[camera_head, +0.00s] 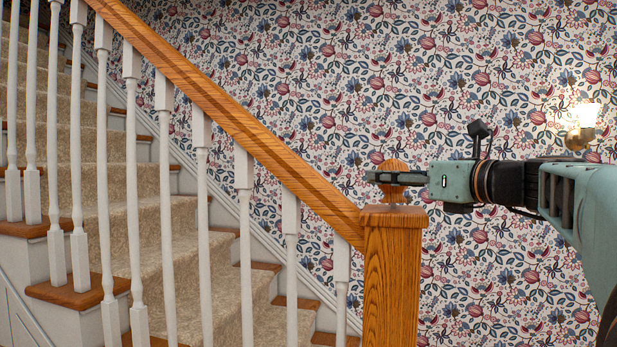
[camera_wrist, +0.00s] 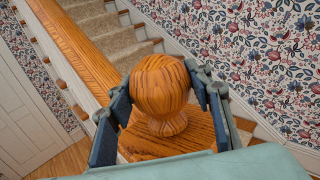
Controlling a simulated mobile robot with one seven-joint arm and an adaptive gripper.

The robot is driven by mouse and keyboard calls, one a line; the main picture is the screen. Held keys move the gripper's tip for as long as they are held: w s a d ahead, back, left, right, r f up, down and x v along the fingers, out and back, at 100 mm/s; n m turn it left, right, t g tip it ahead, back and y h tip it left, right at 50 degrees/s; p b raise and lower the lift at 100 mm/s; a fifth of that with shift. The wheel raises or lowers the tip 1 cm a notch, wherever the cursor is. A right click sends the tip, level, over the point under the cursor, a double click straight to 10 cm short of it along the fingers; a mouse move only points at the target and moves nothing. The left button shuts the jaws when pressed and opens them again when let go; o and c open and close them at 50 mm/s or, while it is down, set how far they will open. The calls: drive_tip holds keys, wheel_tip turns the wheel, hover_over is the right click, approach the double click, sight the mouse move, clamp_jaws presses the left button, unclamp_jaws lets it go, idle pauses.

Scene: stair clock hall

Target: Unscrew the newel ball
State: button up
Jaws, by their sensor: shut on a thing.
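The newel ball (camera_head: 394,166) is a round wooden knob on a short neck, on top of the square wooden newel post (camera_head: 392,280). In the wrist view the ball (camera_wrist: 160,86) shows from above, with its neck meeting the post's cap (camera_wrist: 190,140). My gripper (camera_head: 392,178) comes in level from the right and is shut on the ball, one finger on each side. In the wrist view my gripper (camera_wrist: 160,100) has its dark finger pads at the left and right of the ball. The ball looks upright and seated on the post; any gap under the neck cannot be made out.
A sloping wooden handrail (camera_head: 240,115) runs from the post up to the left, above several white balusters (camera_head: 243,200). Carpeted stairs (camera_head: 190,240) lie behind. A lit wall lamp (camera_head: 582,122) is on the papered wall at right. The space above the ball is clear.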

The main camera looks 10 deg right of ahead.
drive_tip(key=shift+r+p, duration=0.9)
drive_tip(key=shift+r, duration=0.05)
drive_tip(key=shift+r+p, duration=1)
drive_tip(key=shift+r, duration=0.75)
drive_tip(key=shift+f, duration=0.15)
